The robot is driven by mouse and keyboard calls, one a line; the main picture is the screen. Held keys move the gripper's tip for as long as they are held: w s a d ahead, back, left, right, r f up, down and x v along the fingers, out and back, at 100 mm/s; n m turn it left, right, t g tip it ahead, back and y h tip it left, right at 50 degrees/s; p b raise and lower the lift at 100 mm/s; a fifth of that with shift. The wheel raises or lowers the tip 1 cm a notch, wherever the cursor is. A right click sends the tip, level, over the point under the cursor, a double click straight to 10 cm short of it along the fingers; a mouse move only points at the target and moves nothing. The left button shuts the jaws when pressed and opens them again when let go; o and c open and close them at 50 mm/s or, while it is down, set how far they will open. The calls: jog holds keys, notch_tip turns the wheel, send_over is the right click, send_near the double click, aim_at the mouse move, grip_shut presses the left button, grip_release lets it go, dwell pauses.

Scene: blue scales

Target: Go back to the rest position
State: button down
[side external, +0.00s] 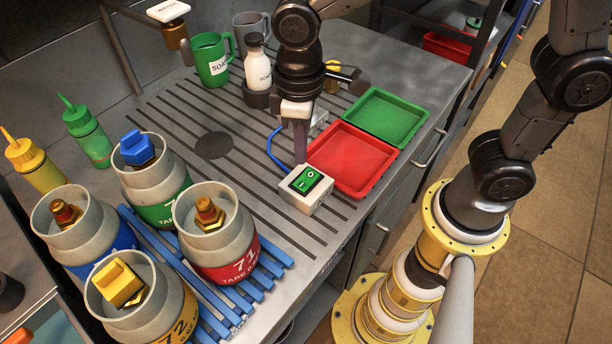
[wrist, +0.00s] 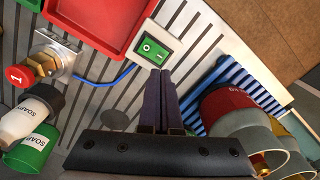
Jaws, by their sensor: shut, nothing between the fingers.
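My gripper (side external: 300,158) is shut and empty. It points down over the grooved counter, just behind the green rocker switch (side external: 306,180) on its pale box. In the wrist view my gripper (wrist: 161,75) shows as two dark fingers pressed together, with the switch (wrist: 152,50) just beyond their tips. In the side view the fingertips look very close to the box; I cannot tell if they touch it. The rocker carries white marks, and a blue cable runs from the box.
A red tray (side external: 352,183) and a green tray (side external: 412,109) lie right of my gripper. Several cylinders, one with a red band (side external: 228,265), stand on a blue rack (side external: 283,262). A white soap bottle (side external: 257,70) and green mug (side external: 209,62) stand behind. Grooved counter (side external: 170,110) is partly clear.

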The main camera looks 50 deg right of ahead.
jog(key=s+d+r+m+t, duration=0.1)
jog(key=d+r+m+t, duration=0.2)
jog(key=d+r, duration=0.55)
jog(key=s+d+m+t, duration=0.2)
jog(key=s+d+m, duration=0.1)
jog(key=s+d, duration=0.4)
jog(key=s, duration=0.3)
jog(key=shift+s+d+t, duration=0.2)
jog(key=shift+s+t, duration=0.1)
jog(key=shift+w, duration=0.1)
